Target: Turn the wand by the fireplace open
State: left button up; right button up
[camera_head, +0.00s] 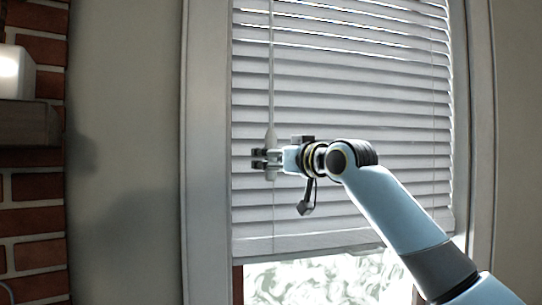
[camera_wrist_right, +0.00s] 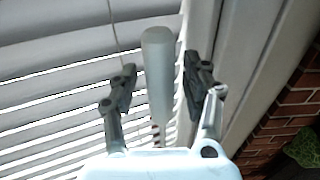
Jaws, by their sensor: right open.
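The wand (camera_head: 271,90) is a thin pale rod hanging down in front of the white blinds (camera_head: 350,100), near their left side. In the right wrist view its thick, pale lower end (camera_wrist_right: 158,85) stands between the two dark fingers of my right gripper (camera_wrist_right: 160,90). The fingers are apart, with a gap on each side of the wand. In the head view my right gripper (camera_head: 265,159) reaches from the right to the wand's lower end and partly hides it. My left gripper is not in view.
The window frame (camera_head: 207,150) runs just left of the blinds. A brick fireplace wall (camera_head: 35,215) with a dark mantel (camera_head: 25,123) is at the far left. Below the blinds, bare window glass (camera_head: 325,280) shows. Plain wall lies between frame and bricks.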

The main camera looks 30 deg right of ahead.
grip_shut()
jog(key=shift+m+h, duration=0.3)
jog(key=shift+h, duration=0.2)
jog(key=m+h, duration=0.2)
jog(key=h, duration=0.1)
jog(key=shift+a, duration=0.1)
jog(key=m+h, duration=0.1)
jog(key=h, duration=0.1)
jog(key=m+h+b, duration=0.1)
jog(key=h, duration=0.1)
jog(key=shift+w+f+m+g, duration=0.1)
jog(key=shift+f+m+g, duration=0.1)
jog(key=shift+m+g, duration=0.15)
jog(key=m+g+h+b, duration=0.3)
jog(key=h+b, duration=0.1)
jog(key=m+g+h+b, duration=0.3)
jog(key=m+h+b, duration=0.1)
jog(key=h+b, duration=0.1)
jog(key=shift+f, duration=0.15)
jog(key=shift+m+g+h+b, duration=1.2)
jog(key=shift+g+b, duration=0.25)
jog(key=shift+g, duration=0.6)
jog(key=shift+m, duration=0.25)
